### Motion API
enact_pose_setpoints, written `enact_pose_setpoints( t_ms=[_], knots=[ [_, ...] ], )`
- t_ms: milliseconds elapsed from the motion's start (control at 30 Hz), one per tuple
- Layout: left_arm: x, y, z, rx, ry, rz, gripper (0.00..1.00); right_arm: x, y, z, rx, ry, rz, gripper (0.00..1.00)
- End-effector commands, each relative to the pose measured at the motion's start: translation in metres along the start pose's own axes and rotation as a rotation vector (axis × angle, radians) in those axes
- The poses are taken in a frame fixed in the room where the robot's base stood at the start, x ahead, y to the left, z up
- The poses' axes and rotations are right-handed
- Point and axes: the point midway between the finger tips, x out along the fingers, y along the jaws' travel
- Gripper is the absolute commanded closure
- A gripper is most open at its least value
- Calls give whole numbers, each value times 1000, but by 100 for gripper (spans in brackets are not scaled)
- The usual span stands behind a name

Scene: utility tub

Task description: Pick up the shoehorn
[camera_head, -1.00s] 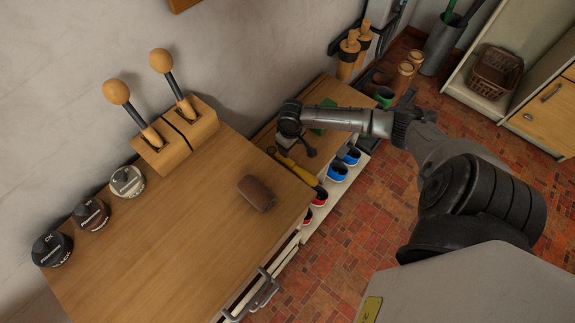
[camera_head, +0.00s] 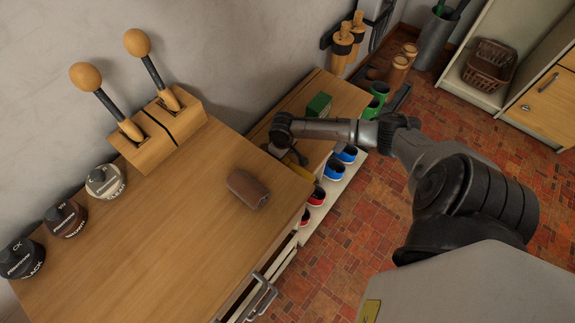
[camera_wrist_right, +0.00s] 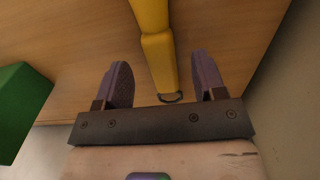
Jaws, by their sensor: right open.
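The yellow shoehorn (camera_head: 301,171) lies on the lower wooden shelf beside the workbench, partly hidden by my right arm and gripper. In the right wrist view the shoehorn (camera_wrist_right: 155,40) runs down between my fingers, with a small dark loop at its near end. My right gripper (camera_wrist_right: 162,70) is open, with one purple-padded finger on each side of the shoehorn and visible gaps to both. I cannot tell how far the fingertips are above the shelf. The right gripper (camera_head: 291,157) is mostly hidden in the head view. My left gripper is not in view.
A green box (camera_head: 319,105) stands on the shelf, near the right gripper's left side in the wrist view. A brown brush (camera_head: 248,188), several polish jars (camera_head: 105,181) and two wooden-knobbed handles (camera_head: 150,70) are on the workbench (camera_head: 160,240). Colored shoes or cups (camera_head: 334,167) sit below.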

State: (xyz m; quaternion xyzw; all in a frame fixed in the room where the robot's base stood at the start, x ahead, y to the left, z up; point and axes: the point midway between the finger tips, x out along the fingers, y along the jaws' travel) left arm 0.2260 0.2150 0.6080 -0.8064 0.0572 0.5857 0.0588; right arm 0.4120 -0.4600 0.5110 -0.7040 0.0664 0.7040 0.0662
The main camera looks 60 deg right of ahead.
Motion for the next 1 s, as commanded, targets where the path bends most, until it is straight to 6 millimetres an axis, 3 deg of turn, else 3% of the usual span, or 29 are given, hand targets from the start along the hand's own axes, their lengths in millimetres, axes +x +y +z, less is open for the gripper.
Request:
enact_pose_setpoints(
  t_ms=[33, 100, 400, 1000],
  knots=[
    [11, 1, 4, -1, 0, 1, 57, 13, 0, 0, 0, -1, 0, 36],
    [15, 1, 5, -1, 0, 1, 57, 21, 0, 0, 0, -1, 1, 36],
    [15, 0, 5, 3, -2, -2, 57, 23, 0, 0, -1, 0, 1, 36],
    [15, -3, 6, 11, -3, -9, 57, 23, 0, 0, -1, 0, 1, 91]
  ],
)
